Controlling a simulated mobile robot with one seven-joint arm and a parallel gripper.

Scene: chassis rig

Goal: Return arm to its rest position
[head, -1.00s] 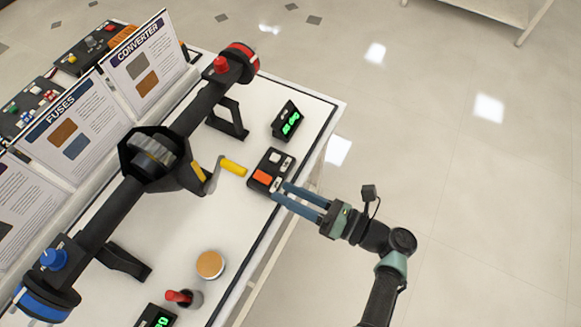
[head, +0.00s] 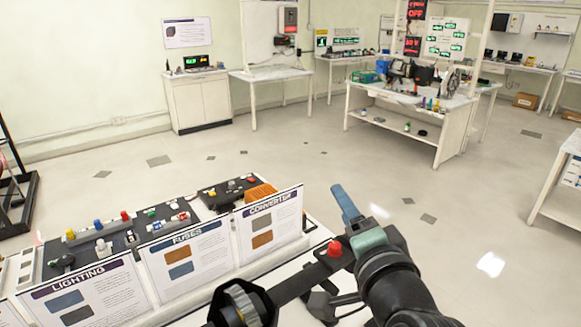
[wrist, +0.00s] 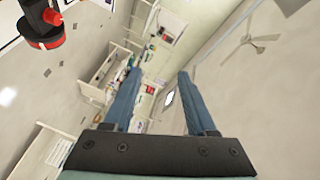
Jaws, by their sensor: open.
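My gripper (head: 346,206) is raised at the lower right of the head view, with its blue fingers pointing up and away from the table. In the wrist view its two fingers (wrist: 158,100) stand well apart with nothing between them. My dark arm runs from the gripper down to the bottom edge of the head view. Behind and left of it lies the black chassis rig (head: 290,288) with a red knob (head: 334,249). The rig's red and black end also shows in the wrist view (wrist: 42,28).
Upright boards labelled Lighting (head: 92,297), Fuses (head: 186,259) and Converter (head: 270,228) stand along the table. A control panel (head: 120,236) with coloured knobs lies behind them. A cluttered workbench (head: 410,105) stands farther back. Open floor (head: 280,160) lies between.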

